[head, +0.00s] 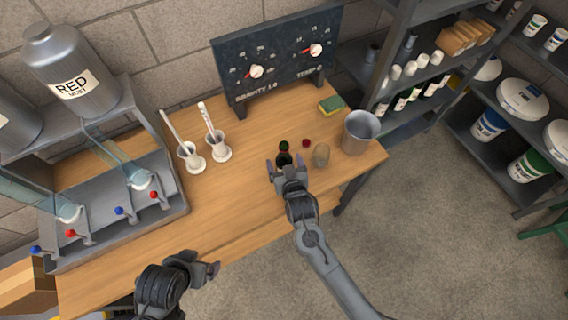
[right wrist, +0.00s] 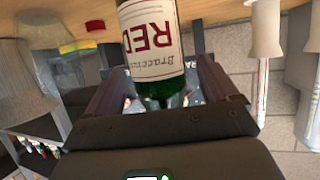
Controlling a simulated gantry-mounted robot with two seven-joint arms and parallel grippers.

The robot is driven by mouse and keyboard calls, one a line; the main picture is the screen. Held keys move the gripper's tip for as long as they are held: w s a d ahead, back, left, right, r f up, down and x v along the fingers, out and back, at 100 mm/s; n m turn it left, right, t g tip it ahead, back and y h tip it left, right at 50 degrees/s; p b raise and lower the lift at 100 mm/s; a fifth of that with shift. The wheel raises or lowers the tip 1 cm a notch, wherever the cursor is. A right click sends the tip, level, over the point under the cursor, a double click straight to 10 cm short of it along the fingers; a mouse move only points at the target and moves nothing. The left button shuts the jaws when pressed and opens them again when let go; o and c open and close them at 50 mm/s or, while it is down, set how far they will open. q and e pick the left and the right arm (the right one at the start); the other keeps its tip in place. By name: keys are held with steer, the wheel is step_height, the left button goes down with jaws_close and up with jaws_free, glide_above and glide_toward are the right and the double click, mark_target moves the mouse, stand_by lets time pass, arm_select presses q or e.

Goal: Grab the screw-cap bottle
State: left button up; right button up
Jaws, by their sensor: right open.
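A dark green bottle (head: 284,148) stands upright on the wooden bench near its front edge, mostly hidden by my right gripper in the head view. In the right wrist view the bottle (right wrist: 152,45) appears upside down, with a white label reading RED. My right gripper (head: 286,166) is open, with its fingers on either side of the bottle's narrower green part; I cannot tell whether they touch it. A small red disc (head: 306,142) lies beside the bottle. My left gripper (head: 203,266) is open and empty at the bench's front edge, far from the bottle.
A beige see-through vessel (head: 321,155) and a grey bucket (head: 361,131) stand close to the right. A sponge (head: 331,104) lies behind. Two white cylinders (head: 219,148) with rods and a filling rack (head: 108,205) stand left. The bench's front middle is clear.

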steer(key=shift+x, duration=1.45)
steer(key=shift+c, duration=1.1)
steer(key=c, duration=1.1)
steer(key=shift+c, duration=0.2)
steer(key=shift+r, duration=0.15)
